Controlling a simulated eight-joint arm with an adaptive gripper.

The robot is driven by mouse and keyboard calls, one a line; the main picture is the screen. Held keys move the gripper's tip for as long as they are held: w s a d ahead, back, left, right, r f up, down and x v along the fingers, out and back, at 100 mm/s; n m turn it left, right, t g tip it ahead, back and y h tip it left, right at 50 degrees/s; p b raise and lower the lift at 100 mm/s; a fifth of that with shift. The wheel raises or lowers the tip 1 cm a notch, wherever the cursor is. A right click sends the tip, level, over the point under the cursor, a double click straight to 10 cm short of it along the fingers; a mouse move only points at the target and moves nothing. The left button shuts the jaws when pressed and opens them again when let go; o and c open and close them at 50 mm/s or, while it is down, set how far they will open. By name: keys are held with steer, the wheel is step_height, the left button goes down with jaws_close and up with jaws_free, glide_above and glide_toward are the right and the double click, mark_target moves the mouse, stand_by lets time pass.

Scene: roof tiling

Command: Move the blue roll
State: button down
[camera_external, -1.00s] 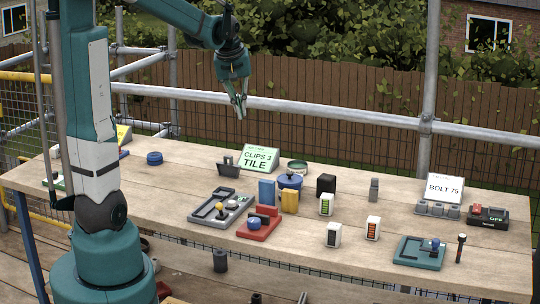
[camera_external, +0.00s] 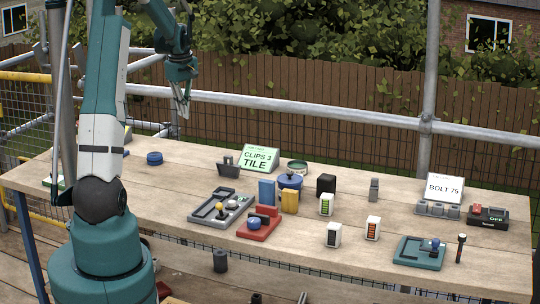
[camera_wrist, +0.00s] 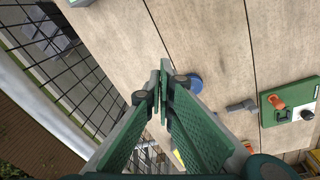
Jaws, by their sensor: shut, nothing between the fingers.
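The blue roll (camera_external: 154,158) lies on the wooden table toward its left end in the external view. It also shows in the wrist view (camera_wrist: 195,84) just right of the fingertips, partly hidden by a finger. My gripper (camera_external: 184,110) is above the table's back edge, up and to the right of the roll, pointing down. In the wrist view its fingers (camera_wrist: 161,86) are closed together with nothing between them. It is apart from the roll.
A "CLIPS 3 TILE" sign (camera_external: 260,157), a grey tray (camera_external: 220,207), a red block holder (camera_external: 260,222) and a blue pot (camera_external: 290,181) stand mid-table. A teal board (camera_external: 419,253) lies front right. A metal rail (camera_external: 300,106) runs behind the table.

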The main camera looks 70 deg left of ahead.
steer(key=s+a+f+n+p, duration=0.1)
steer(key=s+a+f+n, duration=0.25)
steer(key=s+a, duration=0.5)
steer(key=n+h, duration=0.1)
steer(key=n, duration=0.1)
glide_toward(152, 159)
step_height(152, 159, up, 3)
steer(key=s+a, duration=0.3)
steer(key=shift+w+d+g+p, duration=0.2)
steer(key=shift+g+p, duration=0.1)
steer(key=shift+p, duration=0.15)
steer(key=shift+f, duration=0.1)
step_height(152, 159, down, 9)
steer(key=shift+f+b, duration=0.1)
steer(key=shift+b, duration=0.35)
steer(key=shift+w+d+f, duration=0.2)
steer(key=shift+w+d, duration=0.6)
steer(key=shift+w, duration=0.05)
steer(key=shift+w+d, duration=0.55)
steer(key=shift+w, duration=0.05)
